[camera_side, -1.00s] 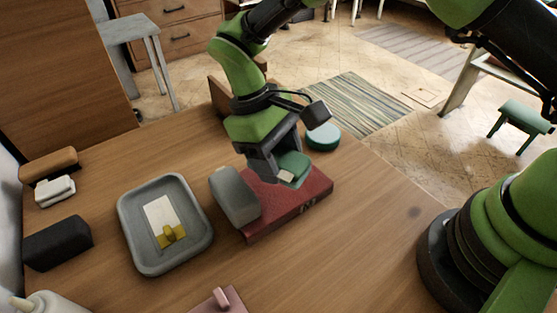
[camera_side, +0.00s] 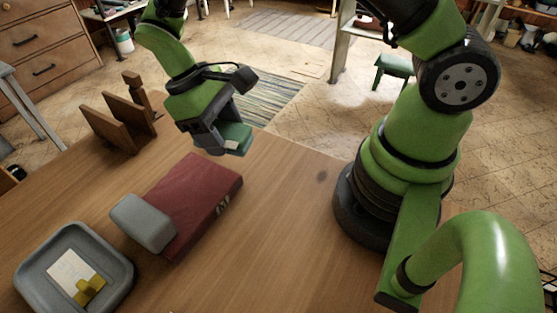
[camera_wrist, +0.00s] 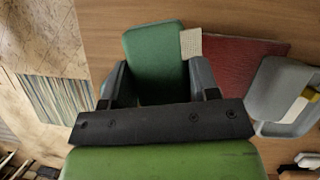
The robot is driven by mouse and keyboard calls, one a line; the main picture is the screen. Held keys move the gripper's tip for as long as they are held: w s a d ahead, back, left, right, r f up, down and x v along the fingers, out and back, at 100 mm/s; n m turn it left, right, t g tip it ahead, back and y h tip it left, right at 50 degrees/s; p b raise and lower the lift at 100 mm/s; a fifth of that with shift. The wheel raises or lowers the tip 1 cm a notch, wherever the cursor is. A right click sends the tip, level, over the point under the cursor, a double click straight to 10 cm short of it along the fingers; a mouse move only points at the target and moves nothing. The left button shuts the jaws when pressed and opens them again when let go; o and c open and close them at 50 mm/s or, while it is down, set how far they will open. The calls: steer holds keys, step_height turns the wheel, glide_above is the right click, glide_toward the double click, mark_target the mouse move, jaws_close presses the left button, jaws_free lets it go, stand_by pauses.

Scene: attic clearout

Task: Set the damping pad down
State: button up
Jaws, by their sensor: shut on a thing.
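My gripper (camera_side: 222,143) is shut on a green block-like pad (camera_side: 236,139), which I take to be the damping pad. In the wrist view the pad (camera_wrist: 154,55) sits between both fingers, with a small cream patch at its right edge. In the side view the gripper holds it just past the far end of the flat red box (camera_side: 195,195). I cannot tell whether the pad touches the table.
A grey rounded block (camera_side: 143,222) rests at the red box's near left end. A grey tray (camera_side: 122,268) with a card and a yellow piece is at lower left. A wooden rack (camera_side: 118,122) stands at the far edge. Bare table (camera_side: 270,215) lies right of the box.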

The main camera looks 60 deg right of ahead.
steer(key=s+d+m+y, duration=0.1)
steer(key=s+d+m, duration=0.2)
steer(key=s+d, duration=0.4)
glide_above(288, 164)
steer(key=w, duration=0.1)
step_height(288, 164, down, 4)
steer(key=shift+f, duration=0.25)
steer(key=shift+w+f, duration=0.15)
steer(key=shift+f, duration=2.2)
steer(key=o, duration=0.9)
steer(key=shift+f, duration=0.1)
